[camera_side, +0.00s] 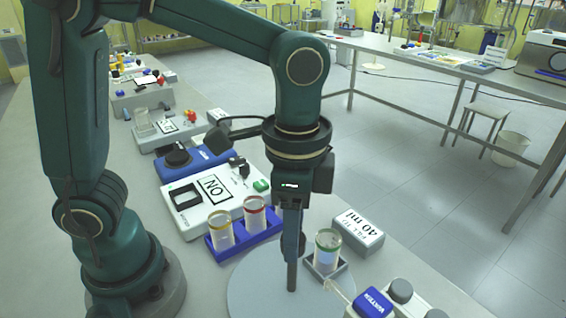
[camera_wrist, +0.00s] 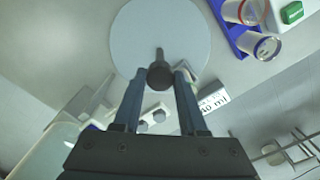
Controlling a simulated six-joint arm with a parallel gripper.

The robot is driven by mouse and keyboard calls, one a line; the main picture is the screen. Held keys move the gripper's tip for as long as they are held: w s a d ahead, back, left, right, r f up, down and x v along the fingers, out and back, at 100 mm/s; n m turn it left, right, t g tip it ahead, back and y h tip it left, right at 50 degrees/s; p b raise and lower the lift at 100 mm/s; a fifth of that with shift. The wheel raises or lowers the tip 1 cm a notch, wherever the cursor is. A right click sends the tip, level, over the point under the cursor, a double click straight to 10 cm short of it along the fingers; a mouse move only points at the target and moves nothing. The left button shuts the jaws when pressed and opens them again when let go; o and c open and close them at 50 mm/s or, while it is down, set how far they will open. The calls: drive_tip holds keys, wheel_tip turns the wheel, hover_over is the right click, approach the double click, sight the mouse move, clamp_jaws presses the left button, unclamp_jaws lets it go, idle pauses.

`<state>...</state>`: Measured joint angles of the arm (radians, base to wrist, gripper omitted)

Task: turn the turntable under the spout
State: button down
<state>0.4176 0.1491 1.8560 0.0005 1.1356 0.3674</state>
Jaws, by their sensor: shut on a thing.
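The turntable is a pale blue-grey disc (camera_side: 250,290) at the bottom of the side view; it also shows in the wrist view (camera_wrist: 135,35). A dark upright peg (camera_side: 292,275) stands on it. In the wrist view the peg's round knob (camera_wrist: 160,76) lies between my fingers. My gripper (camera_side: 292,240) points straight down and is shut on the peg. A glass vial with a green rim (camera_side: 327,255) stands in a grey square holder (camera_side: 342,270) on the disc's right side. The spout's tip is too small to place exactly; it appears near the holder's front right.
A white unit with a blue WATER label (camera_side: 373,303) stands at lower right. A block marked 40 ml (camera_side: 358,236) is behind the vial. A blue rack (camera_side: 217,252) with two vials stands behind the turntable, before a white device (camera_side: 190,218).

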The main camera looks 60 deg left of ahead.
drive_tip(key=shift+m, duration=9.1)
drive_tip(key=shift+c, duration=2.2)
unclamp_jaws()
